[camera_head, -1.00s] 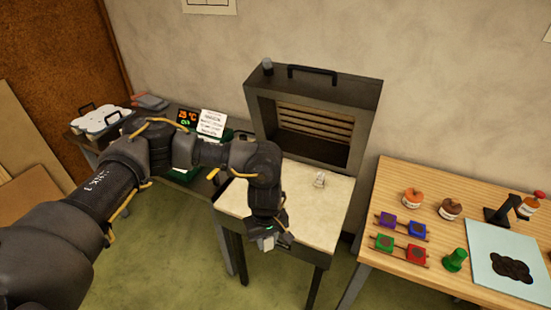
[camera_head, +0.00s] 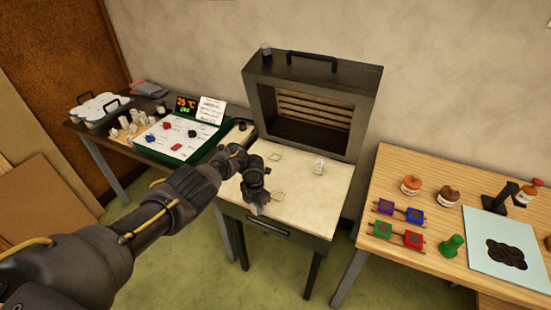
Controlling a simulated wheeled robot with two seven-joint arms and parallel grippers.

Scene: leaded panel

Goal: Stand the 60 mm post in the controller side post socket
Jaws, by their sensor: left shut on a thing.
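My left gripper (camera_head: 257,208) points down over the front left part of the cream worktop (camera_head: 310,205) before the kiln. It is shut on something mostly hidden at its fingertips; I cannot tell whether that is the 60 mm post. Faint square outlines show on the top, one near the back left (camera_head: 276,156) and one just right of the gripper (camera_head: 279,196); I cannot tell which is the controller side socket. A small pale piece (camera_head: 320,167) stands at the right on the top. Several pale posts (camera_head: 132,122) stand on the left table. My right gripper is out of view.
The grey kiln (camera_head: 312,105) stands open behind the worktop. The controller display (camera_head: 186,104) and a white board with coloured pieces (camera_head: 180,137) are on the left table. The wooden table (camera_head: 445,200) at right holds jars, coloured blocks and a pale blue mat (camera_head: 510,235).

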